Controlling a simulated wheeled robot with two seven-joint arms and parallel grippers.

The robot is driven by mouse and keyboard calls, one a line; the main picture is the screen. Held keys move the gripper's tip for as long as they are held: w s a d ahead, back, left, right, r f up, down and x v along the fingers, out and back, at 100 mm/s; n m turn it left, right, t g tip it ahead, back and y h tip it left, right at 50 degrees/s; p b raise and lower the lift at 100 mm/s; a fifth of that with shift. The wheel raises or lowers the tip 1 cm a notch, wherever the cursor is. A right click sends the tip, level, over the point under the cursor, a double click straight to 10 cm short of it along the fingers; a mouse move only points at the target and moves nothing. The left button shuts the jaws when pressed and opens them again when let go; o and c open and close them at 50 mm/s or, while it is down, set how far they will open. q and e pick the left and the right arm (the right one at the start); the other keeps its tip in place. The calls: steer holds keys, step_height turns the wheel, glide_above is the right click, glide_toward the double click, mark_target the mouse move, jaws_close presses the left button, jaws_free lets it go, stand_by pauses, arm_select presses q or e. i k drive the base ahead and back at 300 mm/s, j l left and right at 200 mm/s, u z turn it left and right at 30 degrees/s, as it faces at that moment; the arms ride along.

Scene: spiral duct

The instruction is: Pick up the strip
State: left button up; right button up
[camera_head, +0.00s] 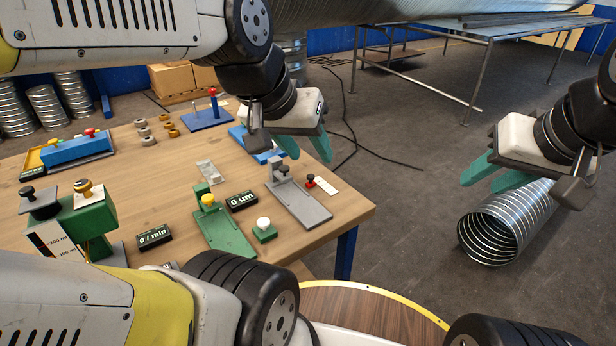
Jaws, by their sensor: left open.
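I cannot tell for sure which thing is the strip; a small pale flat metal piece (210,172) lying on the wooden table could be it. My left gripper (305,148) is open and empty, its two teal fingers pointing down over the table's far right part, up and right of that piece. My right gripper (490,178) is open and empty out to the right, beyond the table edge, in front of a spiral metal duct (508,222) on the floor.
The table (330,212) bears a green fixture (222,228), a grey fixture (300,200), a black "0 um" display (242,201), a green button box (264,231) and a blue stand (207,118). Several small rings (143,131) lie further back. A metal rack (480,40) stands behind.

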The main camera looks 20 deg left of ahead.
mark_target(209, 169)
steer(key=u, duration=1.45)
